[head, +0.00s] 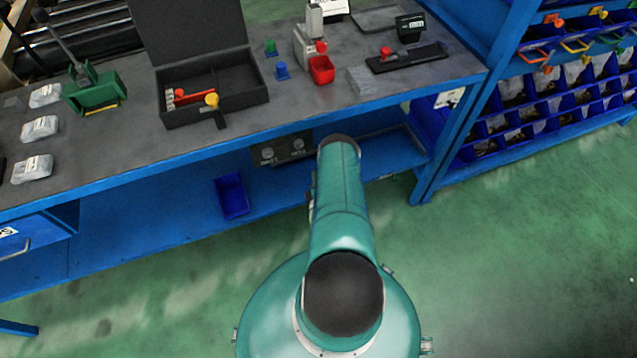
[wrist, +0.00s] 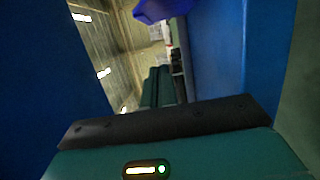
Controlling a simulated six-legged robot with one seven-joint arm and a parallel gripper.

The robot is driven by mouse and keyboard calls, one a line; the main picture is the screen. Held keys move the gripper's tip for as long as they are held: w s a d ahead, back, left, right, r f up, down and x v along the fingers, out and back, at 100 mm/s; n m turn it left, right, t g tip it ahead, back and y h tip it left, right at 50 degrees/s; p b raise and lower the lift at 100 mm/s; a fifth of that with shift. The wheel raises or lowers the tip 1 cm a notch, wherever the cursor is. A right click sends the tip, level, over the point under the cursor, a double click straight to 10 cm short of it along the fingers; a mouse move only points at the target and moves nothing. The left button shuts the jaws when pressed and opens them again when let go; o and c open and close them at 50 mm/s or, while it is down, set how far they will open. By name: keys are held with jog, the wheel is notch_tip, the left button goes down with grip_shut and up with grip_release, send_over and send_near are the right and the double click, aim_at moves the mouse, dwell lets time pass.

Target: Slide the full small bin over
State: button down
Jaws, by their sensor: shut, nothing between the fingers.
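I cannot tell what either holds. My arm reaches towards the lower shelf, and its end is hidden behind it in the head view. In the wrist view my gripper (wrist: 158,88) shows as dark teal fingers, shut and empty. A blue-violet object (wrist: 155,10) is at the top of that view, apart from the fingers; I cannot tell whether it is the blue bin.
The blue lower shelf (head: 130,230) is mostly clear, with a dark panel with round dials (head: 283,150) at its back. The bench top (head: 240,125) overhangs it. A blue post (head: 450,140) stands right of my arm. The green floor (head: 540,250) at right is free.

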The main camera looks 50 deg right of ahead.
jog(key=x, duration=0.5)
jog(key=shift+d, duration=0.25)
jog(key=s+d, duration=0.2)
jog(key=shift+d, duration=0.5)
jog(key=shift+s+d, duration=0.2)
jog(key=shift+d, duration=0.05)
